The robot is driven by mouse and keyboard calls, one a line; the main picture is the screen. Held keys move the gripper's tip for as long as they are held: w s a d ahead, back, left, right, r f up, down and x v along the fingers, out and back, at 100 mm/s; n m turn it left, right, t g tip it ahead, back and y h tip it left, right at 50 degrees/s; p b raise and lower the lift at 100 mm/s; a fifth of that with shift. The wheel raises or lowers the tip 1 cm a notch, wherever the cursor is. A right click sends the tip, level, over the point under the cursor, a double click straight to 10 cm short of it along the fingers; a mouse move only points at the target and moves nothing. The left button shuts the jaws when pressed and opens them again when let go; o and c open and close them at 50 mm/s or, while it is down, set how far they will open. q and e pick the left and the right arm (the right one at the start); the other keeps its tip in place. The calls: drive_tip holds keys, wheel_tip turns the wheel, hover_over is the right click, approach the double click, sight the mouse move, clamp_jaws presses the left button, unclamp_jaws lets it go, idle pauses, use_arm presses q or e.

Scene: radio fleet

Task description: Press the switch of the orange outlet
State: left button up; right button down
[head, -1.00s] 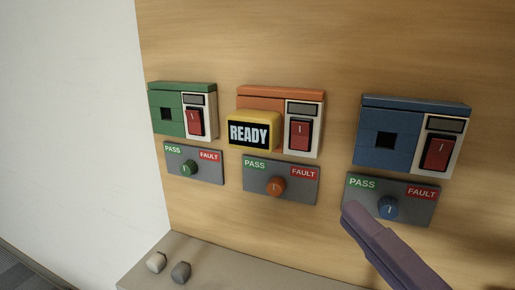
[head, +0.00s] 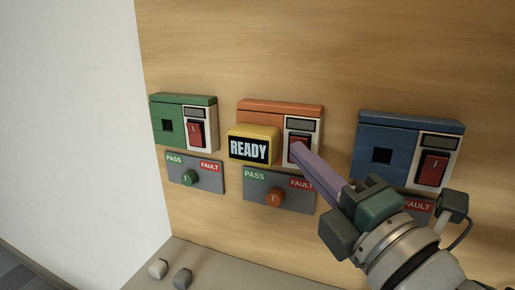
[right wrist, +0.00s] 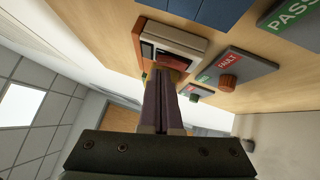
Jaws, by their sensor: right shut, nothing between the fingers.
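The orange outlet (head: 260,106) is on the wooden panel, in the middle of three outlets. Its red switch (head: 293,143) sits in a white plate (head: 303,113) on its right side. A yellow-framed READY block (head: 250,147) covers the outlet's left part. My right gripper (head: 297,149) is shut and empty, its purple fingertips in front of the switch and hiding part of it. Whether they touch it cannot be told. In the right wrist view the shut fingers (right wrist: 163,78) point at the white plate (right wrist: 176,38). My left gripper is not in view.
A green outlet (head: 168,116) is on the left and a blue outlet (head: 376,142) on the right, each with a red switch. Grey PASS/FAULT plates with knobs sit below, including an orange knob (head: 274,197). Two small knobs (head: 182,278) lie on the ledge.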

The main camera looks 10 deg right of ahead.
drive_tip(key=shift+w+d, duration=0.15)
drive_tip(key=shift+w, duration=0.1)
drive_tip(key=shift+w+d+r+p, duration=0.15)
drive_tip(key=shift+r+p, duration=0.4)
drive_tip(key=shift+p, duration=0.45)
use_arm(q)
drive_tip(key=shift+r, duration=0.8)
use_arm(e)
drive_tip(key=shift+f+m, duration=0.3)
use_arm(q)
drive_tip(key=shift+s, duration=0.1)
